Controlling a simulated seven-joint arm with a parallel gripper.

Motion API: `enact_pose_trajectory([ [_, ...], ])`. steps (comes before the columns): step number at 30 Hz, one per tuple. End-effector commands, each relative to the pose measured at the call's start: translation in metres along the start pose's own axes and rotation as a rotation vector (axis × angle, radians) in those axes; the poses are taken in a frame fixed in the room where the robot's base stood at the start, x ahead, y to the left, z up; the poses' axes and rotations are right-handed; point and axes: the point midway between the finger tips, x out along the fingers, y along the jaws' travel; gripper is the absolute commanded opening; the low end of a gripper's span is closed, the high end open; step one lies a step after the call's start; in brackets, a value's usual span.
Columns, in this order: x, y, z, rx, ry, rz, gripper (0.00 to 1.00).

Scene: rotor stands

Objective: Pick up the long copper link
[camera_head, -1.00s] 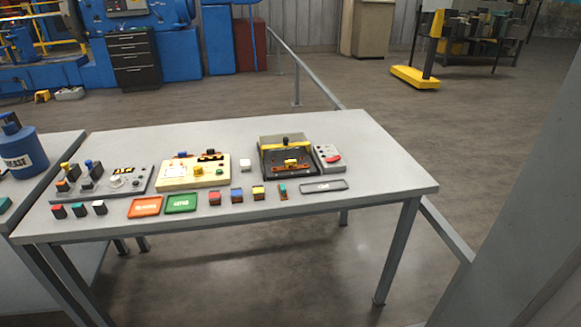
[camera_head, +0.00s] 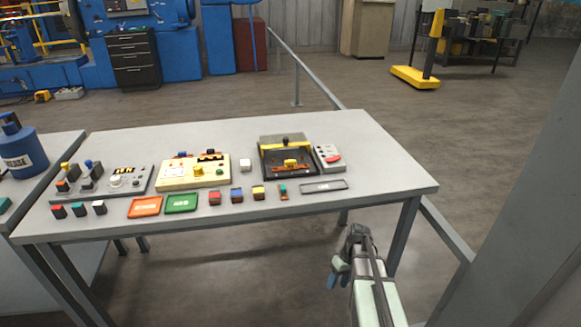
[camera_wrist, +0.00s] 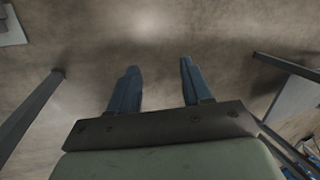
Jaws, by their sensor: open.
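The link does not show in the wrist view.
On the table (camera_head: 300,220) stand a black tray-like stand (camera_head: 262,163), a grey box with a red switch (camera_head: 329,157), a cream panel (camera_head: 165,177) and a grey panel (camera_head: 110,190). The table's right end is clear.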

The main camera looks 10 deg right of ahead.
Motion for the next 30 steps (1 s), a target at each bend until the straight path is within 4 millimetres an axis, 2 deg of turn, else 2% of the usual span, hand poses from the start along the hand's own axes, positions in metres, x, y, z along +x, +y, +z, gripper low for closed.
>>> enact_pose_trajectory([
  [1,-0.021,0.009,-0.011,-0.014,0.026,0.0,0.49],
  [9,-0.121,0.041,-0.04,-0.112,0.142,0.005,0.49],
  [15,-0.2,0.06,-0.051,-0.189,0.222,0.021,0.49],
  [18,-0.231,0.067,-0.053,-0.221,0.253,0.032,0.49],
  [24,-0.275,0.075,-0.052,-0.267,0.294,0.048,0.49],
  [30,-0.309,0.08,-0.053,-0.308,0.32,0.064,0.49],
])
